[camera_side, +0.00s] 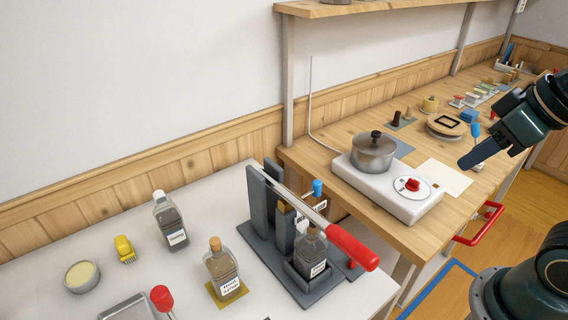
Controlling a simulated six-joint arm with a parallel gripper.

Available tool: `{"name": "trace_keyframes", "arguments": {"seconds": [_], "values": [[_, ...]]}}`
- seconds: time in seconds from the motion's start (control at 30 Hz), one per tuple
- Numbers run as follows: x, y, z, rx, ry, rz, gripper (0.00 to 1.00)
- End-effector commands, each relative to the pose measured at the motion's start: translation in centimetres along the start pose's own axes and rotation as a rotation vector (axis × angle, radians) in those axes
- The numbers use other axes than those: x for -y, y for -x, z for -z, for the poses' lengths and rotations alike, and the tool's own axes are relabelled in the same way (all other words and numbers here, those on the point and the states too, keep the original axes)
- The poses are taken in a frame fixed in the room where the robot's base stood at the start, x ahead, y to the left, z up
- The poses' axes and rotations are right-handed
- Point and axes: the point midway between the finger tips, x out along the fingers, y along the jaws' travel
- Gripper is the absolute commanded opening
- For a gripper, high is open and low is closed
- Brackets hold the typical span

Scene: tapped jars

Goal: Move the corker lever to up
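The corker (257,205) is a dark grey stand on the white table. Its lever (300,195) is a pale metal bar that runs from the top of the stand down to the right in the picture. It ends in a thick red handle (352,247). A labelled glass bottle (310,252) stands in the corker's base tray, partly under the lever. My gripper (468,164) is at the right, in the air over the wooden bench, well apart from the lever. Its fingers overlap in this view, so their opening is unclear.
A corked bottle (222,268) and a clear bottle (172,220) stand left of the corker. A pot (373,153) on a white hotplate (395,194) stands on the wooden bench (318,160) between my gripper and the corker. A shelf post (288,80) rises behind.

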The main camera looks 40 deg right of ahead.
Motion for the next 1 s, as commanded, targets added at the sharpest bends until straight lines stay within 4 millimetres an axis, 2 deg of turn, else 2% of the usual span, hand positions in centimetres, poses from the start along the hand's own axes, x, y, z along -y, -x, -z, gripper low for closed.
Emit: {"name": "trace_keyframes", "arguments": {"seconds": [0.03, 0.1, 0.27, 0.47, 0.8, 1.0], "values": [[0.0, 0.0, 0.0, 0.0, 0.0, 0.0, 0.36], [0.0, 0.0, 0.0, 0.0, 0.0, 0.0, 0.48], [0.5, 0.0, 0.4, 0.012, -0.001, 0.013, 0.48], [2.4, -0.2, 1.7, 0.07, -0.012, 0.061, 0.48], [8.9, -0.9, 4.7, 0.266, -0.039, 0.153, 0.48], [13.0, -1.6, 5.6, 0.389, -0.046, 0.164, 0.48]]}}
